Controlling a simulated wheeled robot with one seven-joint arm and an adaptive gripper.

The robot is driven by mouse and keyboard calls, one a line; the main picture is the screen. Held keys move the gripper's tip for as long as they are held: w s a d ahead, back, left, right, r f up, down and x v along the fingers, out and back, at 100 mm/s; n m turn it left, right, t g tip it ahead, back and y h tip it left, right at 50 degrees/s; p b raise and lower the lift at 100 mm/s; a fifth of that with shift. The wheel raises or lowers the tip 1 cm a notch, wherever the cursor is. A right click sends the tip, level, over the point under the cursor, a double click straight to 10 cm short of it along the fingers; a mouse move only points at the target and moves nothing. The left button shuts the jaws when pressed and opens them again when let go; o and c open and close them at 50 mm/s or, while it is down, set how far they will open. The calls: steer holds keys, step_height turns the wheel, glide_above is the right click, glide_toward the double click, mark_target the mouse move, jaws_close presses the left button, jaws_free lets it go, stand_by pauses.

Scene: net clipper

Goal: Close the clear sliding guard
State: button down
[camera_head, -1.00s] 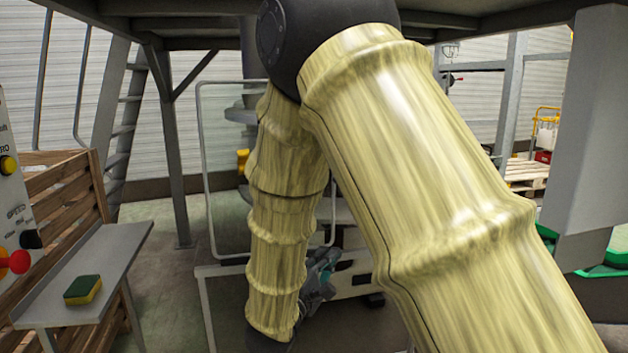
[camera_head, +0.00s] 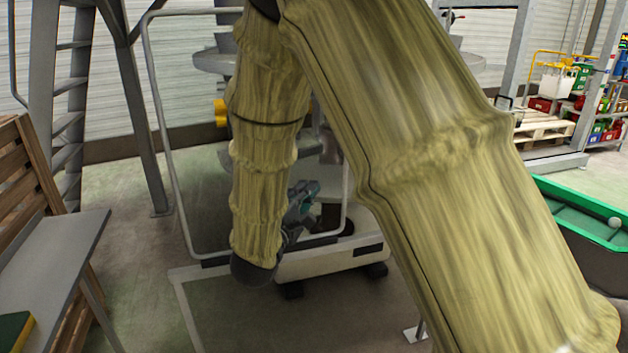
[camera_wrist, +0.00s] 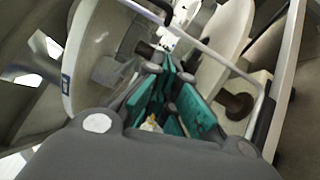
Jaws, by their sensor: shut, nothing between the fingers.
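The clear guard (camera_head: 205,200) is a see-through pane in a rounded grey frame. It stands upright in front of the machine in the head view, its middle hidden by my arm. A second clear panel with a pale frame (camera_head: 186,300) lies below it. My gripper (camera_head: 306,192) has teal fingers and shows partly behind my forearm, near the guard's lower right part. In the wrist view the fingers (camera_wrist: 168,72) are together and empty. A thin grey bar (camera_wrist: 222,62), seemingly the guard's frame, crosses just past the fingertips; I cannot tell whether they touch.
A grey shelf (camera_head: 50,250) with a sponge (camera_head: 14,330) is at left, by wooden slats. A green-rimmed bin (camera_head: 575,215) is at right. Open floor (camera_head: 120,225) lies left of the guard.

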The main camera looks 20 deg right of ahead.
glide_toward(332, 166)
steer(key=w+d+r, duration=0.2)
steer(key=w+r, duration=0.1)
steer(key=shift+d+r, duration=0.1)
steer(key=shift+d, duration=0.2)
steer(key=d, duration=0.2)
steer(key=shift+w+d+r, duration=0.1)
steer(key=shift+d+r, duration=0.2)
steer(key=shift+r, duration=0.1)
steer(key=shift+d+r, duration=0.2)
steer(key=shift+d, duration=0.4)
steer(key=shift+d, duration=0.1)
